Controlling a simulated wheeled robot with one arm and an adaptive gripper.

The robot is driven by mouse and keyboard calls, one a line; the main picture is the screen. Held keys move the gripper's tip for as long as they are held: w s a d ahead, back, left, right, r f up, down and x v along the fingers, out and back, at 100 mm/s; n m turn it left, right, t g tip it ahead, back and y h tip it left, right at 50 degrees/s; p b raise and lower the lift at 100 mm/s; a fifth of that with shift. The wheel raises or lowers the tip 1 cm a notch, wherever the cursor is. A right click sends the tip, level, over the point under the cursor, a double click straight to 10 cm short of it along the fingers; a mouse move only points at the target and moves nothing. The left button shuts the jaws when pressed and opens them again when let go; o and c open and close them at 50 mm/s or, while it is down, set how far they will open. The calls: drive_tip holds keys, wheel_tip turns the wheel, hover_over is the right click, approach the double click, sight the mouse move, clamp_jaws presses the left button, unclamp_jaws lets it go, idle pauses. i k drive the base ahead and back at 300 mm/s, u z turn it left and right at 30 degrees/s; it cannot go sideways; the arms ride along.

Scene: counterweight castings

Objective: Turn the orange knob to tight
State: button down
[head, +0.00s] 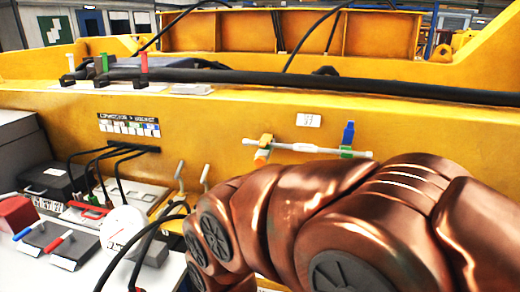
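A pale horizontal pipe (300,147) runs along the yellow casting wall. Near its left end is a yellow fitting (266,140) with a small orange part (261,155) just below it, which looks like the orange knob. It is small here, and I cannot read any tight mark or its setting. My copper-coloured arm crosses the lower right and bends down in front of the wall, just below the pipe. My gripper is not in view.
A blue handle (348,133) on a green fitting (346,152) is at the pipe's right end. A white tag (308,120) is above. At left, a bench holds a red box (17,214), a white round gauge (122,226) and levers. Black cables hang near it.

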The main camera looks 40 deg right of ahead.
sight(259, 161)
drive_tip(key=u, duration=0.5)
drive_tip(key=k, duration=0.65)
drive_tip(key=u, duration=0.05)
